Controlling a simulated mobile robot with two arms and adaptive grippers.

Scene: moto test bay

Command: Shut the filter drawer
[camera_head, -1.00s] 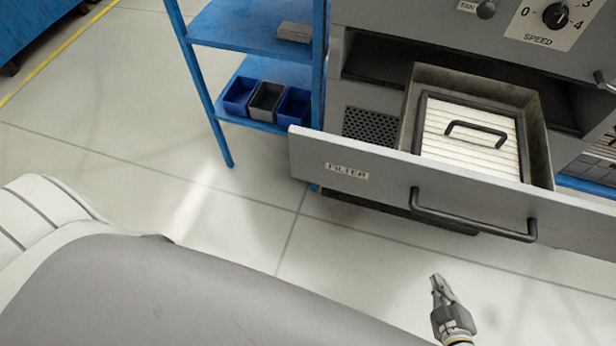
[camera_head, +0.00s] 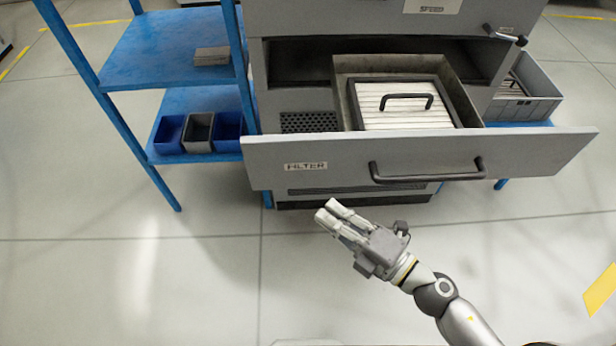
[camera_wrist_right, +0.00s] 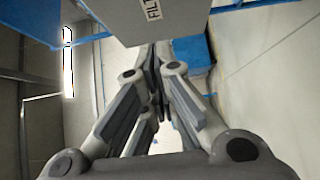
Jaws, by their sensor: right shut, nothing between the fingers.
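The filter drawer (camera_head: 530,152) is pulled out of the grey machine, with a FILTER label at the left of its front and a dark bar handle across the middle. Inside it sits a white pleated filter (camera_head: 408,108) with a black frame and handle. My right gripper (camera_head: 332,210) is shut and empty, in front of the drawer and below its label in the picture, apart from the handle. In the right wrist view, the drawer front (camera_wrist_right: 125,12) with part of its label shows beyond the shut fingers (camera_wrist_right: 155,62). My left gripper is out of view.
A blue shelf rack (camera_head: 160,60) stands left of the machine with blue and grey bins (camera_head: 198,131) on its lower shelf. A grey crate (camera_head: 530,88) sits on a blue surface at the right. The floor before the drawer is clear.

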